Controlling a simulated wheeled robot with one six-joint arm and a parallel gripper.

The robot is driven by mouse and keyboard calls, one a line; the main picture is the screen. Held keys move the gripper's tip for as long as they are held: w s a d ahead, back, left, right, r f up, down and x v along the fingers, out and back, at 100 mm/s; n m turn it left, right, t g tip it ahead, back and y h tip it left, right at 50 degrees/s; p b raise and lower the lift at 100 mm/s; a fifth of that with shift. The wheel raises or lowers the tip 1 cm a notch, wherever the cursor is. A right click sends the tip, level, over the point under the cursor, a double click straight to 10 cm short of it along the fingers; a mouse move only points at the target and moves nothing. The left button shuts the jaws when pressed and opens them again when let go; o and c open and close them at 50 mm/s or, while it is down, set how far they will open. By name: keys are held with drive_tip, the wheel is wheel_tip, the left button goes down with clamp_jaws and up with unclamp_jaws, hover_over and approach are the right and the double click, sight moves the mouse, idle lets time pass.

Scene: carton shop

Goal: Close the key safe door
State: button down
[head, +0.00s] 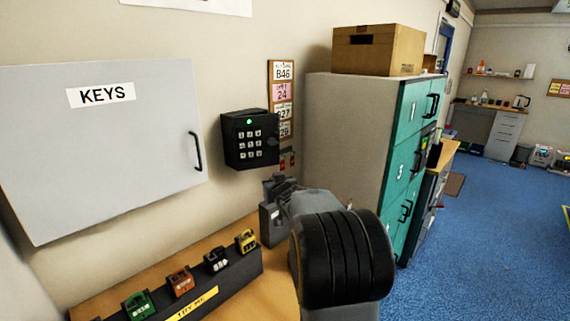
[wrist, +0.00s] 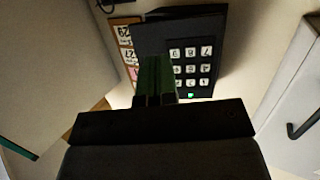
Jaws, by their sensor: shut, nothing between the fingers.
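The key safe (head: 237,151) is a small black box on the wall, with a keypad of pale buttons and a lit green light on its front. In the wrist view the key safe (wrist: 223,60) appears upside down, past my fingers. I cannot tell whether its door is fully flush or slightly ajar. My gripper (head: 277,182) is just below and to the right of the safe in the head view. In the wrist view my gripper (wrist: 155,65) is shut and empty, its fingers overlapping the safe's dark side. Contact cannot be made out.
A grey cabinet (head: 120,150) marked KEYS hangs left of the safe. Below, a dark rack (head: 225,281) holds several coloured padlocks on a wooden counter. A tag board (head: 270,75) hangs right of the safe. Teal lockers (head: 405,150) stand further right; blue floor lies beyond.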

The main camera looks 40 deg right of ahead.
sight(273, 158)
drive_tip(key=shift+w+d+r+n+t+y+p, duration=0.15)
drive_tip(key=shift+w+d+r+t+p, duration=0.3)
drive_tip(key=shift+w+d, duration=1)
drive_tip(key=shift+w+d+r+n+t+y+p, duration=0.15)
drive_tip(key=shift+w+d+t+p, duration=0.55)
drive_tip(key=shift+w, duration=1.1)
drive_tip(key=shift+w+d+r+t+y+p, duration=0.1)
drive_tip(key=shift+w+d+r+t+p, duration=0.35)
drive_tip(key=shift+w+d, duration=1.1)
drive_tip(key=shift+w, duration=0.2)
drive_tip(key=shift+p+x, duration=1.15)
drive_tip(key=shift+x, duration=0.6)
drive_tip(key=shift+f, duration=0.15)
